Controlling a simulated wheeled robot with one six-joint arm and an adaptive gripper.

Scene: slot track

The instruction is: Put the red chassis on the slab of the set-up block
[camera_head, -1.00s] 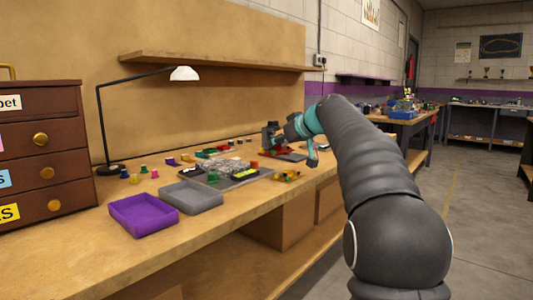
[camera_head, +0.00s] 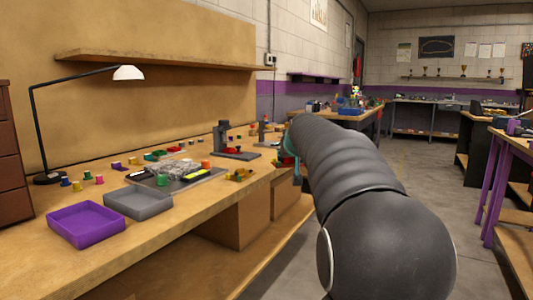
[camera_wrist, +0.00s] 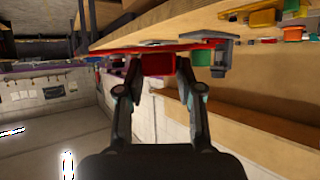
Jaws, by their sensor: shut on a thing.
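My gripper (camera_wrist: 158,68) is shut on the red chassis (camera_wrist: 158,63) in the wrist view. A long, thin red part stretches to both sides just beyond the fingertips. A smaller dark post (camera_head: 262,130) on a plate stands farther right. I cannot tell for sure which of them is the set-up block. The chassis appears held off the bench.
A purple tray (camera_head: 87,225) and a grey tray (camera_head: 138,204) lie near the bench's front edge. A dark board of parts (camera_head: 180,178) and small coloured pieces lie behind them. A lamp (camera_head: 128,73) stands at the left. Open floor (camera_head: 430,185) lies to the right.

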